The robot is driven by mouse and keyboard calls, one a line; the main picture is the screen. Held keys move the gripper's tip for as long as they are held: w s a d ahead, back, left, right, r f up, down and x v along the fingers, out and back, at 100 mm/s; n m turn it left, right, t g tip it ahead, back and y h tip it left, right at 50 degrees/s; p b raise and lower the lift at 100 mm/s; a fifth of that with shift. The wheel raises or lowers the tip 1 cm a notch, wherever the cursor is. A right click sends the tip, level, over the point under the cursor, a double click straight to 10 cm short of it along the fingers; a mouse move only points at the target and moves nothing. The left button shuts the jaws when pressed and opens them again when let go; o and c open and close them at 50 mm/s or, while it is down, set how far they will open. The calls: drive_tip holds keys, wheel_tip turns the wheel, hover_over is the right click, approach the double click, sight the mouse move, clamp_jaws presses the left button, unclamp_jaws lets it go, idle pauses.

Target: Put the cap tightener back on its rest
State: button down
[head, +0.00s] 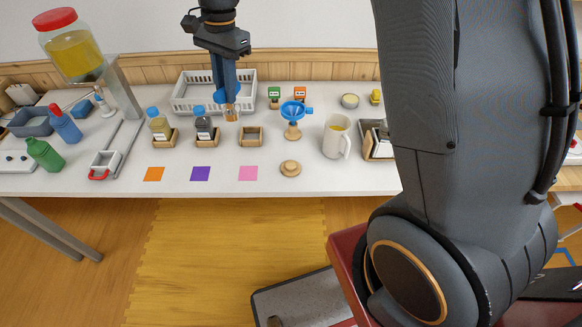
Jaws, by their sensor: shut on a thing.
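My gripper (230,98) points down over the back half of the table, its blue fingers shut on a small tan and orange-brown piece, which seems to be the cap tightener (231,113). The fingers hide its upper part. It is just right of the dark jar (204,128) and in front of the white basket. I cannot tell its exact height above the table. A round wooden piece with a raised middle (290,168), possibly the rest, stands near the front edge, to the right and nearer. Nothing is on it.
A blue-capped yellow jar (160,127) and the dark jar sit in wooden holders; a square wooden holder (250,137) is empty. A blue funnel (293,109) on a wooden stand and a white mug (336,137) stand right. A white basket (184,102) is behind.

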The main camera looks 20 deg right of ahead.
drive_tip(key=s+d+f+m+b, duration=0.2)
drive_tip(key=d+f+b, duration=0.2)
drive_tip(key=d+f, duration=0.3)
drive_tip(key=s+d+f+m+b, duration=0.2)
drive_tip(key=d+f+b, duration=0.3)
drive_tip(key=f, duration=0.6)
drive_tip(key=d+m, duration=0.1)
drive_tip(key=d, duration=0.1)
drive_tip(key=shift+s+d+t, duration=0.2)
drive_tip(key=shift+d+t, duration=0.1)
drive_tip(key=shift+d, duration=0.1)
drive_tip(key=shift+f, duration=0.15)
drive_tip(key=shift+f, duration=0.35)
drive_tip(key=shift+p, duration=0.6)
drive_tip(key=shift+f, duration=0.2)
drive_tip(key=shift+f+b, duration=0.35)
drive_tip(key=shift+f, duration=0.35)
